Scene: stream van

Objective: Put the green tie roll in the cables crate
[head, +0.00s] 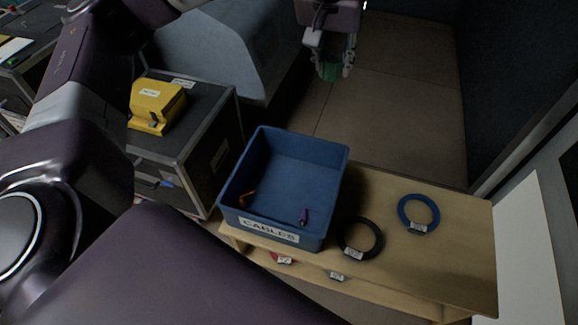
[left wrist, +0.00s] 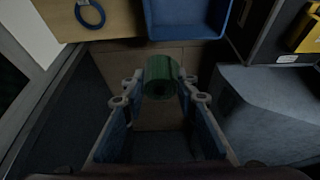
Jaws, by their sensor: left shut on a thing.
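The green tie roll (left wrist: 159,77) is held between the fingertips of my left gripper (left wrist: 159,84), over the floor beyond the bench. In the head view the same roll (head: 329,71) shows at the top, under my left gripper (head: 330,62). The blue cables crate (head: 270,238) stands on the left end of the wooden bench, open at the top, with a CABLES label on its near side. My right gripper is not seen.
A black cable coil (head: 378,240) and a blue cable coil (head: 433,220) lie on the wooden bench (head: 455,262) right of the crate. A dark case (head: 200,135) with a yellow box (head: 155,105) stands to the left. Walls close in at the right.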

